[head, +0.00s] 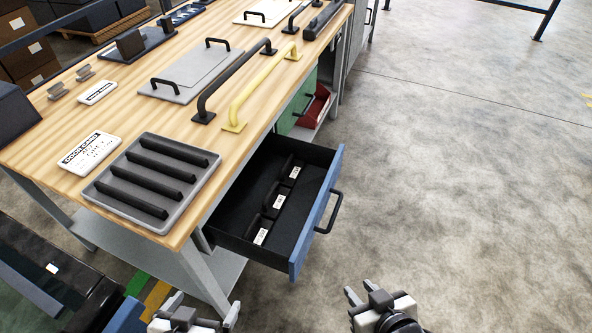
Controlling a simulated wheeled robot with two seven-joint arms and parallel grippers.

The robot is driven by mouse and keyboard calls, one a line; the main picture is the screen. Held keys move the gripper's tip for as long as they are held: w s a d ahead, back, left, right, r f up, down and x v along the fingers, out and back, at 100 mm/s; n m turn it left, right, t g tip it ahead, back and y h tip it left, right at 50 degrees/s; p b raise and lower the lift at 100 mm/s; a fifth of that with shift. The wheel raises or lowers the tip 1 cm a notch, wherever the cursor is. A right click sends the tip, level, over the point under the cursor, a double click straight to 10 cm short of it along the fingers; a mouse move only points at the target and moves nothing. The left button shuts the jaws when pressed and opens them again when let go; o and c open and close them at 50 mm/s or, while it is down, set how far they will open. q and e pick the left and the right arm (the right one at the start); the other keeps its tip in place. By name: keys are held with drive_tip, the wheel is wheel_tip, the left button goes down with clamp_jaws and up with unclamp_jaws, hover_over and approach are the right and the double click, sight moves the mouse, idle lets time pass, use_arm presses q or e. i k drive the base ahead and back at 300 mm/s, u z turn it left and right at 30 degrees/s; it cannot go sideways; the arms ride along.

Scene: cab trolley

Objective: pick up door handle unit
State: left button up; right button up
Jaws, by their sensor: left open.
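I cannot tell for certain which part is the door handle unit. Three small black units with white labels lie in a row in the open drawer (325,222): a far one (290,170), a middle one (272,200) and a near one (255,232). On the bench top lie a long black handle bar (232,78) and a yellow handle bar (262,85) beside it. My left gripper (203,306) is open at the bottom edge, below the bench and apart from everything. My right gripper (361,290) is over the floor, right of the drawer; its jaw opening is unclear.
The wooden bench (60,115) holds a grey tray (208,178) with black bars, a white label card (90,152) and grey panels (190,75) with black handles. A green drawer front (300,105) and a red bin (318,105) are beyond. The floor (460,170) at right is clear.

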sight(273, 202)
drive_tip(key=z, duration=2.05)
drive_tip(key=i, duration=0.4)
drive_tip(key=u, duration=2.65)
